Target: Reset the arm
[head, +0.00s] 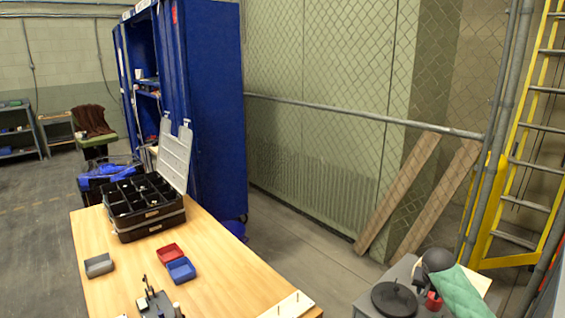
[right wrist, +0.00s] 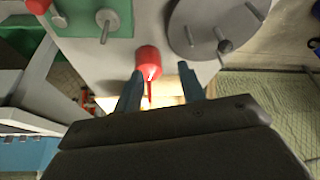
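My right gripper (right wrist: 160,72) is open in the right wrist view, its two blue-grey fingers apart. A red cylinder (right wrist: 148,60) with a thin red stem shows between and just beyond the fingertips, nearer the left finger; I cannot tell whether it touches. A small red part (head: 433,301) also shows on the grey stand at the lower right of the head view. A dark rounded shape (head: 437,260) above it may be my right gripper; its fingers cannot be made out there. My left gripper is not in view.
On the grey stand (head: 372,292) are a dark disc (head: 388,303) with a post and a green piece (head: 462,294). The wooden table (head: 222,262) holds a black divided case (head: 125,222), red, blue and grey bins. A yellow ladder (head: 515,170) stands at right.

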